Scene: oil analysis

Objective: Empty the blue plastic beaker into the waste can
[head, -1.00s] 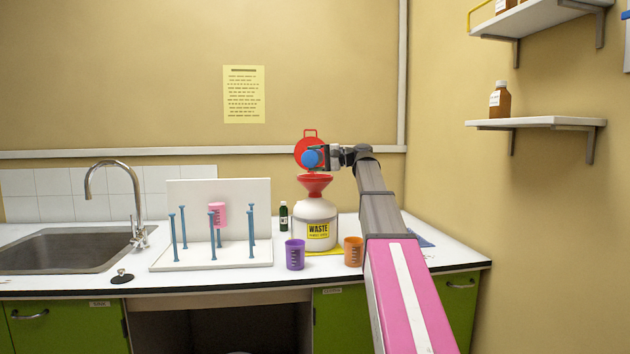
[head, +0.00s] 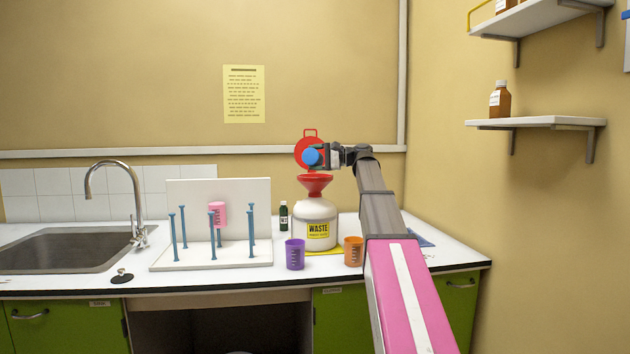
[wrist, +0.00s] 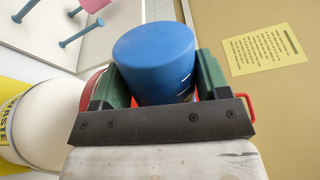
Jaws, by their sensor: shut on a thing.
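The blue plastic beaker (head: 311,157) is held in my gripper (head: 322,157), above the red funnel of the waste can. In the wrist view the beaker (wrist: 155,60) sits between the two green fingers of my gripper (wrist: 152,80), which touch its sides. The beaker is strongly tilted, its closed base facing the head camera; its mouth and contents are hidden. The white waste can (head: 318,212) with a yellow WASTE label stands on the counter. Its red funnel (head: 314,183) is on top, and its open red lid (head: 303,149) stands up behind the beaker.
A purple beaker (head: 295,254) and an orange beaker (head: 353,251) stand in front of the can. A dark green bottle (head: 283,215) is left of it. A white drying rack (head: 165,262) with blue pegs holds a pink beaker (head: 217,214). A sink (head: 60,250) is further left.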

